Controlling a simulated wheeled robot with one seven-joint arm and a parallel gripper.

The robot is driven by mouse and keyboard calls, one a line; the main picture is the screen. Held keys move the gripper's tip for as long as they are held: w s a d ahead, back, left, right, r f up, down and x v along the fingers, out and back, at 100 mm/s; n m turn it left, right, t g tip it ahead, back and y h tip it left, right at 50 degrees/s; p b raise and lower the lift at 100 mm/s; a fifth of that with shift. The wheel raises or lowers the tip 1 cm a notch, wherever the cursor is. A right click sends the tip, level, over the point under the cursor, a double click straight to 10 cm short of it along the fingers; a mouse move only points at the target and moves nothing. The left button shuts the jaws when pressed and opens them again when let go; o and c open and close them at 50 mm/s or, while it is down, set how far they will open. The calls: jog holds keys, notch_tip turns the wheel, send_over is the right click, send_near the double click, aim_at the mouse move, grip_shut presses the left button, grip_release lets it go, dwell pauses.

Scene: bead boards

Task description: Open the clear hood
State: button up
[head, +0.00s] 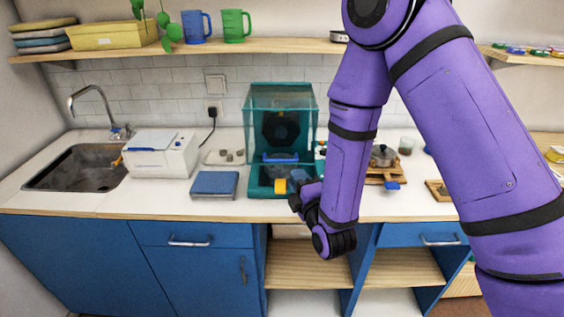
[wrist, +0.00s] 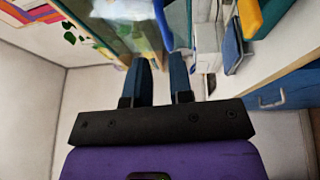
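The clear hood (head: 262,104) is a see-through cover with teal edges on a teal box on the counter. It looks lowered, with a blue handle (head: 281,158) low on its front. A dark round fan-like part shows through it. In the wrist view a blue bar (wrist: 163,24), which looks like this handle, lies just beyond the fingertips, close to the gap between them. My gripper (wrist: 161,62) is open and empty, its two dark fingers apart. In the head view it is in front of the box's lower right, partly hidden by my arm.
A blue-topped scale-like box (head: 214,184) and a white appliance (head: 161,153) stand to the left, then the sink (head: 75,167). A pot (head: 383,156) stands to the right. A shelf (head: 280,45) runs above.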

aim_at(281, 161)
jog(key=shift+n+t+y, duration=0.3)
jog(key=shift+n, duration=0.3)
jog(key=x, duration=0.6)
jog(key=a+f+x, duration=0.1)
jog(key=x, duration=0.2)
jog(key=shift+f, duration=0.1)
jog(key=shift+c, duration=0.3)
grip_shut()
